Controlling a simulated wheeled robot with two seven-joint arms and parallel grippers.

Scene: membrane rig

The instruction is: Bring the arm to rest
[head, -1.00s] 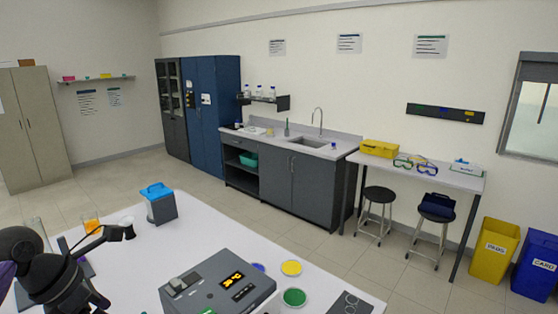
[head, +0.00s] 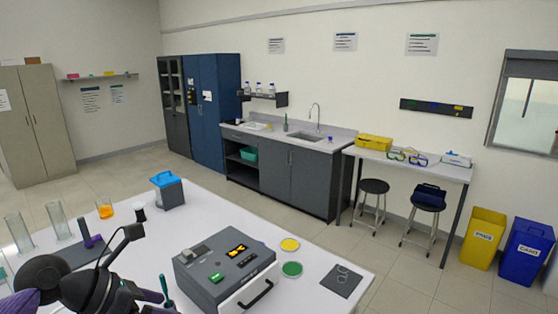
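My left arm (head: 95,289), black with purple parts, comes in at the lower left corner over the white table (head: 215,208). A thin dark curved piece rises from it towards the upper right. I cannot make out its fingertips, or whether the gripper is open or shut. Nothing is clearly seen held. My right arm and gripper are not in view.
The grey device (head: 215,258) with lit display stands right of the arm. Green (head: 292,269) and yellow (head: 290,245) dishes lie beside it. Glass cylinders (head: 57,220), an orange-filled beaker (head: 105,209) and a blue-lidded box (head: 167,190) stand farther back.

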